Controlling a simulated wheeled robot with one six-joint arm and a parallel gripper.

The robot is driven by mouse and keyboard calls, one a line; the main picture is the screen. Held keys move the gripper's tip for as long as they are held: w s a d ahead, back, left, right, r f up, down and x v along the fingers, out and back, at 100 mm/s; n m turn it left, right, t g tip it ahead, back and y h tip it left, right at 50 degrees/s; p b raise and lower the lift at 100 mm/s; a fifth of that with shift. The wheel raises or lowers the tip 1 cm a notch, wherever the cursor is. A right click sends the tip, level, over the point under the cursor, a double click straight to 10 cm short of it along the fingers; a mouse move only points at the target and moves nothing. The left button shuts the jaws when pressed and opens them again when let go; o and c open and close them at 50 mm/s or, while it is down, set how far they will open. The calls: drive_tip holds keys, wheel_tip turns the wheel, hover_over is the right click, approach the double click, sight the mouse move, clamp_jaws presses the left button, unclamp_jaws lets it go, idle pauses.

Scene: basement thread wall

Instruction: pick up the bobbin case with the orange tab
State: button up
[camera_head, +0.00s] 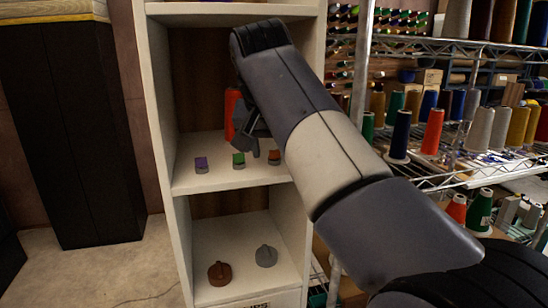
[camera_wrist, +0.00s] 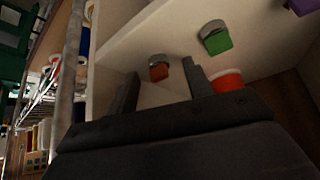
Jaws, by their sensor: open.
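The bobbin case with the orange tab (camera_head: 274,157) sits at the right of the middle shelf in the head view. In the wrist view it (camera_wrist: 159,68) lies ahead of my gripper (camera_wrist: 160,80), between the lines of the two fingers. My gripper (camera_head: 262,155) is open and empty, just left of and near that case in the head view. The bobbin case with the green tab (camera_head: 239,160) stands left of it, and it also shows in the wrist view (camera_wrist: 215,38). The bobbin case with the purple tab (camera_head: 201,165) is farthest left.
A red-orange object (camera_head: 231,112) stands behind my gripper on the same shelf. The white cabinet's right side wall (camera_head: 313,110) is close to the orange-tab case. A brown item (camera_head: 220,273) and a grey item (camera_head: 266,256) sit on the shelf below. Thread racks (camera_head: 450,160) stand at right.

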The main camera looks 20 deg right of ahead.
drive_tip(key=shift+w+d+f, duration=0.1)
drive_tip(key=shift+w+f, duration=0.25)
drive_tip(key=shift+f, duration=0.05)
drive_tip(key=shift+s, duration=0.1)
drive_tip(key=c, duration=1.1)
